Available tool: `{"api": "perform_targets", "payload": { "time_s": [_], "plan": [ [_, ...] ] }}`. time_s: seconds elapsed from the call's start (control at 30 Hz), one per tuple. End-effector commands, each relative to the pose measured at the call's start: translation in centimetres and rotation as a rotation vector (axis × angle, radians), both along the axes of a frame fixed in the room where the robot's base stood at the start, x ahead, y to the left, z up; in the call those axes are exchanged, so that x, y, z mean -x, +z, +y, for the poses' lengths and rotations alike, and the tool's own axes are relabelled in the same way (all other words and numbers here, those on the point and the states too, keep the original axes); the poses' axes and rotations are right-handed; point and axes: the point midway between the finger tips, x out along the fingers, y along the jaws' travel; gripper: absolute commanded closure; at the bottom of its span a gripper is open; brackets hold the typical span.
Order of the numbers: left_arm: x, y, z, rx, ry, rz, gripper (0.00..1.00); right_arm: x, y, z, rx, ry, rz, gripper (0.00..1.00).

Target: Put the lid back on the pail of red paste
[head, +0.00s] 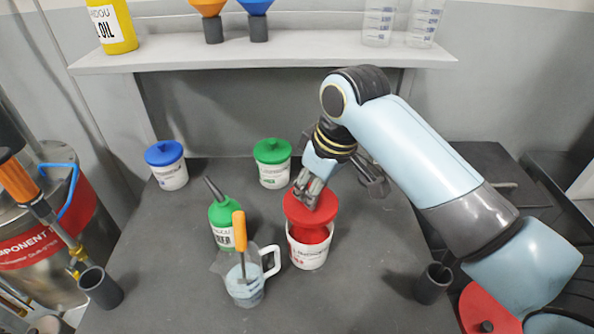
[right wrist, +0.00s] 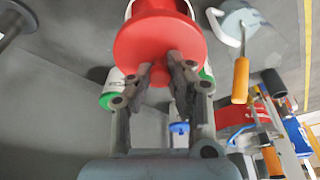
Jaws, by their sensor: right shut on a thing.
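The white pail (head: 306,256) stands open on the grey bench, with red paste (head: 310,235) showing in its mouth. My right gripper (head: 308,192) is shut on the red lid (head: 322,212), gripping it by the knob in the middle of its top. The lid is held over the pail, covering the far part of its mouth in the head view, and looks apart from the near rim. In the right wrist view the lid (right wrist: 150,42) fills the space beyond the fingertips (right wrist: 160,76), and the pail is mostly hidden behind it. My left gripper is not in view.
A green-lidded pail (head: 273,175) and a blue-lidded pail (head: 172,176) stand behind. A green bottle (head: 221,222) and a clear jug (head: 244,284) with an orange-handled tool (head: 240,232) stand close left. A shelf (head: 300,52) runs above. The bench right of the pail is mostly clear.

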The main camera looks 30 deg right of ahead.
Motion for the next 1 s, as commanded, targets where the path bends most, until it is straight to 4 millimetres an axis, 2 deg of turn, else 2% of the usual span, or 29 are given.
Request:
{"api": "perform_targets", "payload": {
  "time_s": [0.03,0.1,0.2,0.37,0.63,1.0],
  "plan": [
    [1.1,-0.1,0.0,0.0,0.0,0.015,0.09,0.0,-0.3,0.0,0.0,0.0,0.002,1.0],
    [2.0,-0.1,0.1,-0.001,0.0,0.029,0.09,-0.1,-0.7,0.0,0.0,0.0,0.001,1.0],
    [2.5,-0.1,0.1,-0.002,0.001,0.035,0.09,0.0,-1.6,0.0,0.0,0.0,0.002,1.0],
    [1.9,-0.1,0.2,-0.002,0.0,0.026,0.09,0.0,-3.3,0.0,-0.001,0.0,0.001,1.0],
    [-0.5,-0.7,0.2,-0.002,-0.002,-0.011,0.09,-0.1,-5.7,0.0,0.0,0.0,-0.001,1.0],
    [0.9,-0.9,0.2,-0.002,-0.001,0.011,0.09,-0.1,-6.2,0.0,0.0,0.0,-0.001,1.0]
  ]
}}
